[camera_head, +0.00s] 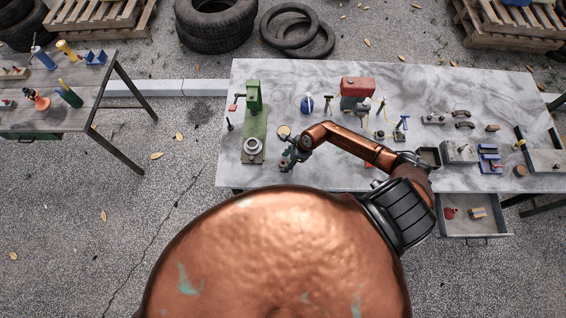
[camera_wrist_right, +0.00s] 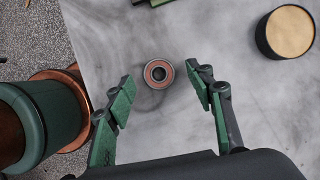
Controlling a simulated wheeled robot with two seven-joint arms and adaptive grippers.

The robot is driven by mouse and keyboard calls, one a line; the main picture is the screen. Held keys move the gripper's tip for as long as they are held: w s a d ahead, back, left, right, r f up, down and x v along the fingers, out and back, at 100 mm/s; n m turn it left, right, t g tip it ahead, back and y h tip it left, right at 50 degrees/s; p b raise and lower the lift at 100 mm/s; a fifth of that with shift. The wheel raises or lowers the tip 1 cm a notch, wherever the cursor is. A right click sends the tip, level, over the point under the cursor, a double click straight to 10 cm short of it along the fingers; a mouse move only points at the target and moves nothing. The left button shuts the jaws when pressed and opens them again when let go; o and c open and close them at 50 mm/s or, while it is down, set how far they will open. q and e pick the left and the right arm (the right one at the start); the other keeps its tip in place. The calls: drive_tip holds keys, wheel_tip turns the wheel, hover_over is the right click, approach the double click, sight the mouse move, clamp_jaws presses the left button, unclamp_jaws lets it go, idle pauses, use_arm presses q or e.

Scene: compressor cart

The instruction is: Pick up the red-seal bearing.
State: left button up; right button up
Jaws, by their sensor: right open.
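The red-seal bearing (camera_wrist_right: 158,73) lies flat on the grey marbled tabletop in the right wrist view. It is a small dark ring with a red face and a hole in its middle. My right gripper (camera_wrist_right: 160,80) is open, with one green finger on each side of the bearing in the picture, and neither finger visibly touches it. In the head view my right gripper (camera_head: 287,161) is low over the near left part of the table (camera_head: 345,178). The bearing cannot be made out there. My left gripper is in neither view.
A tan-topped round container (camera_wrist_right: 287,32) stands to the right of the bearing in the wrist view. A green press (camera_head: 254,125) stands left of my right gripper in the head view. Several tools and parts fill the table's right side, above an open drawer (camera_head: 472,228).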

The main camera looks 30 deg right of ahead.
drive_tip(key=shift+f, duration=0.25)
drive_tip(key=shift+c, duration=0.5)
drive_tip(key=shift+a, duration=0.1)
drive_tip(key=c, duration=1.2)
drive_tip(key=shift+r, duration=0.15)
